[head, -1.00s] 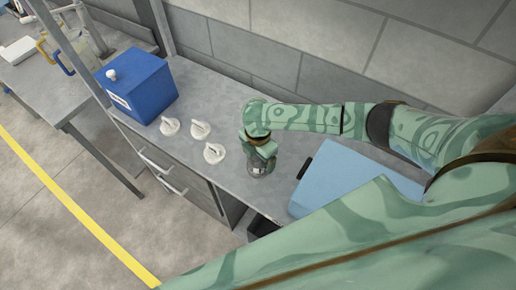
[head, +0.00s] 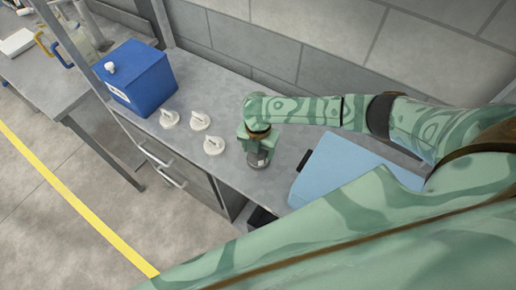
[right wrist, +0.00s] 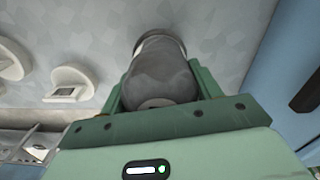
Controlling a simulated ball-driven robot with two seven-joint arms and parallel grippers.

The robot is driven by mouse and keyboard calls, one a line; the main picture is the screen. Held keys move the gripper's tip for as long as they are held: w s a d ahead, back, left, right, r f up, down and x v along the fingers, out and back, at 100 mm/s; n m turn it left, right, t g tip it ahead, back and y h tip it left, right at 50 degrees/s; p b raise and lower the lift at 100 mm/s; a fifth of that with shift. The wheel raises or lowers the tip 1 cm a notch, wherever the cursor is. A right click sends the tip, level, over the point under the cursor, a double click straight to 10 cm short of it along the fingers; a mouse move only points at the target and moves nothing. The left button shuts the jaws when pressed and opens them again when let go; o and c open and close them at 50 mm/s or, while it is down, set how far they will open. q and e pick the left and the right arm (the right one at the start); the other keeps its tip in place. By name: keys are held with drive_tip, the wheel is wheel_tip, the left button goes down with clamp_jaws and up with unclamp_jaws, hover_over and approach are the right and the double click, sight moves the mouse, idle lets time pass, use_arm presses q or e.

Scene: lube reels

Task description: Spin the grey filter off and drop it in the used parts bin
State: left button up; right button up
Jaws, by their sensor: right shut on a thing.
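My right gripper (head: 259,146) is shut on the grey filter (head: 258,160), a short dark cylinder that shows under the fingers at the front of the grey bench. In the right wrist view the filter (right wrist: 163,72) sits between the two green fingers. I cannot tell whether the filter is touching the bench or its seat. My left gripper is not in view. No bin is clearly labelled as the used parts bin; a dark open-looking box (head: 262,216) shows partly below the bench's front edge.
Three white fittings (head: 200,121) stand left of the gripper on the bench (head: 235,180). A blue canister (head: 140,78) stands behind them. A light blue case (head: 345,170) with a black handle lies close on the right. A block wall runs behind.

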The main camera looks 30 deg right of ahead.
drive_tip(key=n, duration=0.5)
drive_tip(key=shift+s+n, duration=0.1)
drive_tip(key=shift+n, duration=0.2)
drive_tip(key=shift+f+b, duration=0.1)
drive_tip(key=shift+b, duration=0.2)
drive_tip(key=n, duration=0.3)
drive_tip(key=shift+f+b, duration=0.1)
drive_tip(key=shift+b, duration=0.2)
drive_tip(key=shift+s+n, duration=0.1)
drive_tip(key=shift+n, duration=1)
drive_tip(key=shift+d+f+n+b, duration=0.1)
drive_tip(key=shift+n+b, duration=0.4)
drive_tip(key=shift+n, duration=0.7)
drive_tip(key=n, duration=0.2)
drive_tip(key=shift+s+n, duration=0.1)
drive_tip(key=shift+n, duration=0.2)
